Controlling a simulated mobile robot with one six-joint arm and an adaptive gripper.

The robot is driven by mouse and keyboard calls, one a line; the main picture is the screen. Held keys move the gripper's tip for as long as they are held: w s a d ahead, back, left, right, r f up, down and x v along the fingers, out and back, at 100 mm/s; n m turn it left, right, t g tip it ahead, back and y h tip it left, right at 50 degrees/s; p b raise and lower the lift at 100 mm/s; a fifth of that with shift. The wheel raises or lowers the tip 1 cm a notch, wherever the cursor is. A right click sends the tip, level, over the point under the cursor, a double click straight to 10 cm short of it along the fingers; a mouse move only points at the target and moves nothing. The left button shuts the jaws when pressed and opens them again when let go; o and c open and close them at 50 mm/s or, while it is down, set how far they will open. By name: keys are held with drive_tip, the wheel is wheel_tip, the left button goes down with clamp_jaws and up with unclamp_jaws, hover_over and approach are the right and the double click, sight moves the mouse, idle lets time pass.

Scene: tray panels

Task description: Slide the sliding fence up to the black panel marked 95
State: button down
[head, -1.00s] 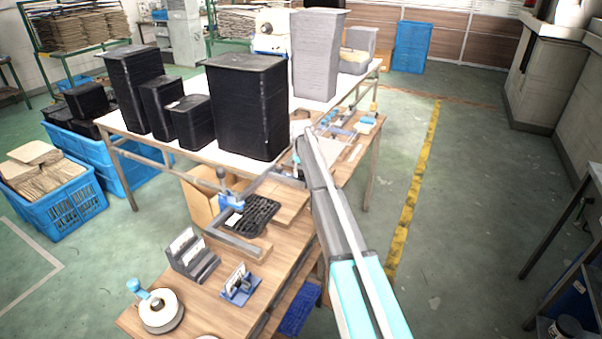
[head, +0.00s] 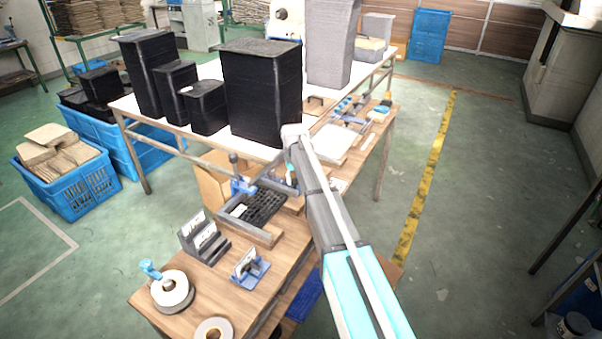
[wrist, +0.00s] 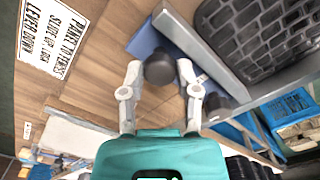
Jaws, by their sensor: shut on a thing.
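The black panel (head: 266,207) lies in a grey fixture on the wooden bench and shows as a ribbed black tray in the wrist view (wrist: 265,35). No 95 mark is readable on it. The sliding fence (wrist: 200,50) is a grey bar on a blue base, running along the panel's near side. Whether it touches the panel is hard to tell. My gripper (wrist: 160,70) is shut on a dark round knob (wrist: 159,68) at the fence. In the head view my gripper is small and partly hidden at the fixture's right side.
A blue clamp with a dark handle (head: 238,185) stands at the fixture's left. A printed instruction label (wrist: 50,40) lies on the bench. Tall black tray stacks (head: 260,95) stand on the white table behind. A card holder (head: 203,240) and tape roll (head: 172,290) are in front.

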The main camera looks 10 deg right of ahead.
drive_tip(key=shift+s, duration=0.1)
drive_tip(key=shift+c, duration=1.7)
unclamp_jaws()
drive_tip(key=w+d, duration=0.3)
drive_tip(key=w, duration=0.1)
drive_tip(key=w+d, duration=0.2)
drive_tip(key=w, duration=0.2)
drive_tip(key=w+d, duration=0.3)
drive_tip(key=w, duration=0.1)
drive_tip(key=shift+w+d, duration=0.1)
drive_tip(key=shift+d, duration=0.2)
drive_tip(key=shift+r+p, duration=0.5)
drive_tip(key=shift+p, duration=0.05)
wheel_tip(320, 180, up, 13)
drive_tip(key=p, duration=1.3)
drive_tip(key=s+f+b, duration=0.2)
drive_tip(key=s, duration=1.1)
drive_tip(key=s+f+m+b, duration=0.1)
drive_tip(key=s+f+b, duration=0.2)
drive_tip(key=s, duration=1.1)
drive_tip(key=s+f+b, duration=0.2)
drive_tip(key=s, duration=1.2)
drive_tip(key=shift+s+f+m+b, duration=0.15)
drive_tip(key=shift+f+m+b, duration=0.1)
drive_tip(key=shift+m+b, duration=0.05)
